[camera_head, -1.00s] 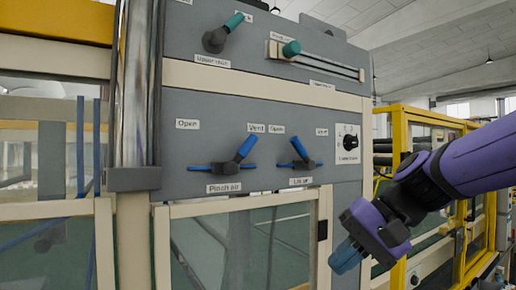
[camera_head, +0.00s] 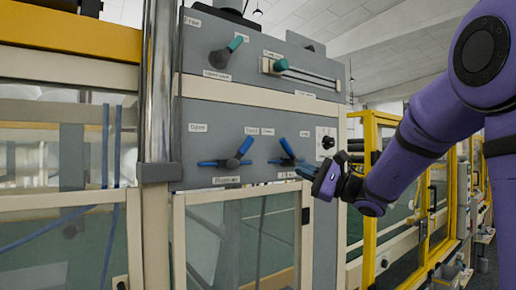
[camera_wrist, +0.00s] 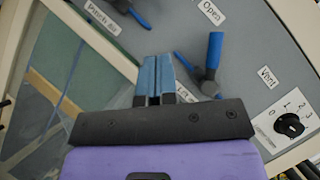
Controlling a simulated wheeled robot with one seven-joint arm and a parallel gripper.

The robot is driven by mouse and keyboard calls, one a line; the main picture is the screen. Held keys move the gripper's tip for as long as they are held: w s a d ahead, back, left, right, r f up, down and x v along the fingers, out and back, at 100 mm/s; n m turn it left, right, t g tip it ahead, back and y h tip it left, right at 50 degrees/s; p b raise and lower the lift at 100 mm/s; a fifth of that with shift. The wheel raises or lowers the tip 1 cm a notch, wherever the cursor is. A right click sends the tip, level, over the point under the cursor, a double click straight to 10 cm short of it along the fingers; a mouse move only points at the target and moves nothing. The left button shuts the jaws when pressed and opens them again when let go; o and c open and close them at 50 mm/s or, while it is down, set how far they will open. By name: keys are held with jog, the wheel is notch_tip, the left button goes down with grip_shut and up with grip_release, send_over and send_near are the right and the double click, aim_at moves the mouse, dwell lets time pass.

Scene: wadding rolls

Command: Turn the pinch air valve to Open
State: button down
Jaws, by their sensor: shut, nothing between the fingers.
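The pinch air valve (camera_head: 232,162) is on the grey panel above its label. Its blue handle points up and right toward the "Vent" label (camera_head: 251,130), away from the "Open" label (camera_head: 198,127) on the left. In the wrist view, part of the valve (camera_wrist: 128,12) shows at the top edge, beyond my fingertips. My gripper (camera_head: 305,172) is right of this valve and just below the second blue-handled valve in the head view. In the wrist view, my gripper (camera_wrist: 157,62) has its blue fingers together and empty, apart from the pinch air valve.
The second valve (camera_wrist: 210,68) is close to the right of my fingers. A rotary knob (camera_head: 327,142) is right of it. Two green-handled controls (camera_head: 228,52) (camera_head: 281,65) are above. A glazed door (camera_head: 242,240) lies below and a metal post (camera_head: 157,90) stands left.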

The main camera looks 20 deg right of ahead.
aim_at(239, 152)
jog(key=shift+w+d, duration=0.1)
jog(key=shift+d, duration=0.1)
jog(key=shift+s+a+r+x, duration=0.15)
jog(key=shift+s+r+x, duration=0.2)
jog(key=shift+x, duration=1.8)
jog(key=shift+s+a+r+x, duration=0.25)
jog(key=shift+s+x, duration=0.1)
jog(key=shift+x, duration=1.8)
jog(key=shift+s+a+r+x, duration=0.1)
jog(key=shift+s+r+x, duration=0.25)
jog(key=shift+x, duration=1.8)
